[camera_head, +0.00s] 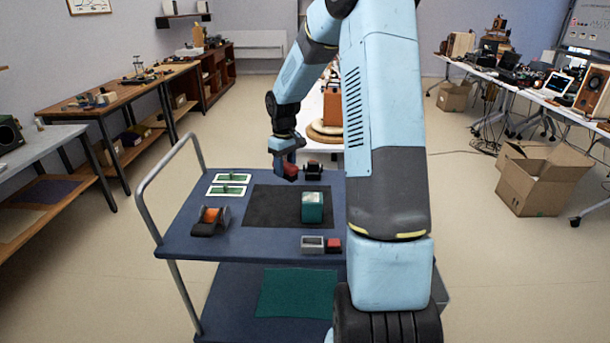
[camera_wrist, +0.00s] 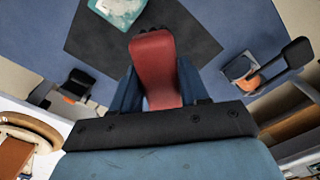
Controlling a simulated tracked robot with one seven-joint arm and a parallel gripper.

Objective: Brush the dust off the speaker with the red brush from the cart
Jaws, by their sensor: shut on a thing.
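The red brush (camera_head: 290,170) is held in my gripper (camera_head: 287,158), above the back part of the cart. In the wrist view, the red brush (camera_wrist: 154,62) sits between the two blue fingers of my gripper (camera_wrist: 158,88), which are shut on it. The teal box-shaped speaker (camera_head: 313,212) stands on the black mat (camera_head: 268,206), with a pale, whitish top that looks dusty. My gripper is behind and left of it, apart from it. The speaker (camera_wrist: 118,10) is cut off by the top edge of the wrist view.
The blue cart (camera_head: 185,240) also carries an orange-and-black tape dispenser (camera_head: 210,221), white-and-green cards (camera_head: 227,184), a small black device (camera_head: 313,169), a grey open box (camera_head: 312,244) and a red block (camera_head: 333,244). The cart's handle (camera_head: 150,190) rises at left. My arm hides the cart's right side.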

